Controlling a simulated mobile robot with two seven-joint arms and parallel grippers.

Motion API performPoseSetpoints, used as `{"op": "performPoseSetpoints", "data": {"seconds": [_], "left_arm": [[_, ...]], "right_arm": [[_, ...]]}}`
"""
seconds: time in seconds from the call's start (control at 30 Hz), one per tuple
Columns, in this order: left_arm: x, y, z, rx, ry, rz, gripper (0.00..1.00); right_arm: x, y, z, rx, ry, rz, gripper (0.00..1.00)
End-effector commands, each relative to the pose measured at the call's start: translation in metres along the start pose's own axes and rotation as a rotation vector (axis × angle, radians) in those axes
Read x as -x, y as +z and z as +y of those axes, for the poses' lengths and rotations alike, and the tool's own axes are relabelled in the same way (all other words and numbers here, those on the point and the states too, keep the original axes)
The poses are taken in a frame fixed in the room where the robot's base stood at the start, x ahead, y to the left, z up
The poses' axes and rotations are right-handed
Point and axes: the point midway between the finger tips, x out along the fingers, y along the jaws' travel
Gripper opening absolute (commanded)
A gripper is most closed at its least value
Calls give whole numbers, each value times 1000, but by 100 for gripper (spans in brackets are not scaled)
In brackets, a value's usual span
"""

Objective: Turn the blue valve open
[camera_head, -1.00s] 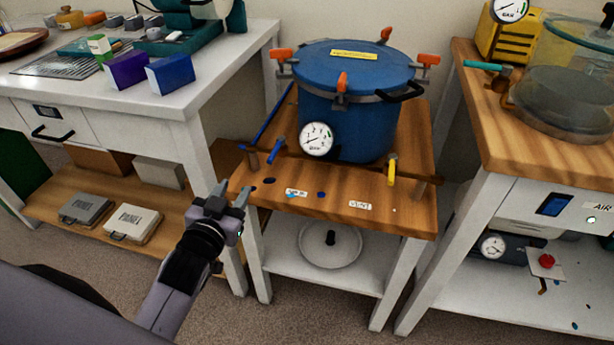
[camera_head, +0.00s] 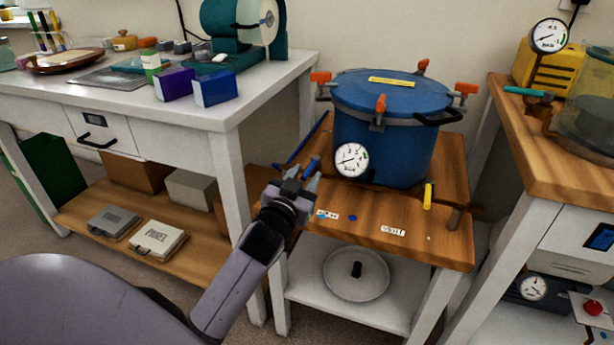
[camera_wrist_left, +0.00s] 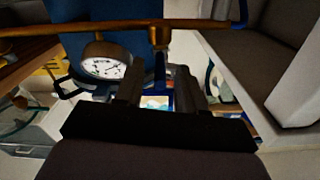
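The blue valve (camera_head: 311,165) is a small blue lever on the pipe at the front left of the blue pressure pot (camera_head: 385,135). My left gripper (camera_head: 303,178) is at the valve, close to the table's front left corner. In the left wrist view the blue lever (camera_wrist_left: 159,72) shows between the two fingers (camera_wrist_left: 157,88), with a gap on each side. The fingers are open and no grip on the lever shows. In the head view the gripper partly hides the pipe's left end. My right gripper is not in view.
A pressure gauge (camera_head: 351,160) sits just right of the valve, and a yellow valve (camera_head: 428,196) is farther right on the pipe. The wooden tabletop (camera_head: 440,240) carries small labels. A white bench (camera_head: 215,110) stands left and a wooden-topped bench (camera_head: 545,150) right.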

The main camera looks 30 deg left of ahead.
Motion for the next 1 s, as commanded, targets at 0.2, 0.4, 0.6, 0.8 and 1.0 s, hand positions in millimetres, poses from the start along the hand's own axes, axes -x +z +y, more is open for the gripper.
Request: {"op": "performPoseSetpoints", "data": {"seconds": [0.2, 0.4, 0.6, 0.8, 1.0], "left_arm": [[-15, 0, 0, -1, 0, -1, 39], [-16, 0, 0, 0, 0, -1, 39], [-16, 0, 0, -1, 0, -1, 6], [-16, 0, 0, -1, 1, 0, 0], [-16, -1, -2, -4, 18, 3, 0]], "right_arm": [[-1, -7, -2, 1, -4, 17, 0], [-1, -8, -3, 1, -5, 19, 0], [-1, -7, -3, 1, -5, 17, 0], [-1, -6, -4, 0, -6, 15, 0], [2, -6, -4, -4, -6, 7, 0]]}}
